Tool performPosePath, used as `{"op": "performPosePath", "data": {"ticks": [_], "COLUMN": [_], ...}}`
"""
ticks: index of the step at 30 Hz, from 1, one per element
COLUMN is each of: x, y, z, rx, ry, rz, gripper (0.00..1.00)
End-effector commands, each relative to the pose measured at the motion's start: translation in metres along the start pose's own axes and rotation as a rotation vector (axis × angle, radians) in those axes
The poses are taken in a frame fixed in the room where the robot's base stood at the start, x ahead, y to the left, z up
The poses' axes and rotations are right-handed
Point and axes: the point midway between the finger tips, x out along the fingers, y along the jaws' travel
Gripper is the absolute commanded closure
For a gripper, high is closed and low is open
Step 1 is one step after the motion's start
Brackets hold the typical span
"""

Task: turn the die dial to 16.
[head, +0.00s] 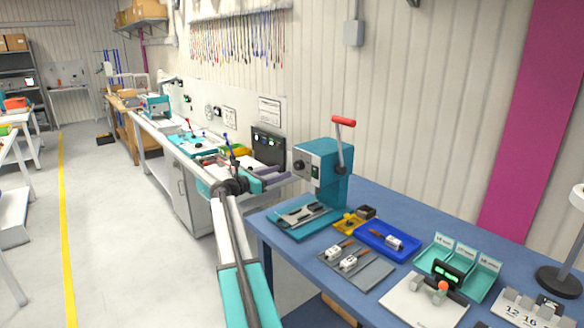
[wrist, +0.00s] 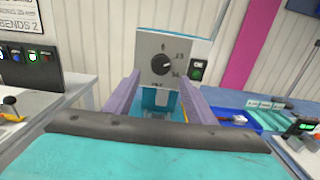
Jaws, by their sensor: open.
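The teal crimping press (head: 325,172) stands on the blue bench, with a red-handled lever at its right side. In the wrist view its grey front plate (wrist: 148,46) faces me. The black round die dial (wrist: 161,64) sits on that plate, with small numbers around it. The numbers are too blurred to read surely, and I cannot tell which one the pointer marks. My gripper (wrist: 160,78) is open and empty, its two purple-grey fingers either side of the plate's lower part in the view. In the head view my gripper (head: 286,172) is left of the press front, apparently short of the dial.
A green-lit button (wrist: 196,70) is right of the dial. A yellow tray (head: 352,224), blue tray (head: 375,250) and grey tray (head: 375,273) lie right of the press. A small green-lit display (head: 447,273) and a lamp (head: 558,280) stand farther right. Another bench is behind my arm.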

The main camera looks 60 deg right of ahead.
Motion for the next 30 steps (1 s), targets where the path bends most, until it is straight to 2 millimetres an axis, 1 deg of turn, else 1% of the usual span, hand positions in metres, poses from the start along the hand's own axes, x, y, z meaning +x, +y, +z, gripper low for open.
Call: {"op": "performPosePath", "data": {"ticks": [1,3,9,15,21,29,30], "x": [0.008,0.019,0.047,0.068,0.075,0.076,0.075], "y": [0.001,0.000,0.000,0.000,0.000,-0.001,-0.001], "z": [0.002,0.002,0.003,0.001,0.000,0.000,0.000], "rx": [-0.001,-0.002,-0.001,0.000,0.000,0.000,0.000], "ry": [0.000,0.000,0.000,0.000,0.000,0.000,0.000], "rz": [-0.001,-0.003,-0.003,-0.001,-0.001,-0.001,-0.001], "gripper": [0.50,0.50,0.50,0.50,0.50,0.50,0.56]}}
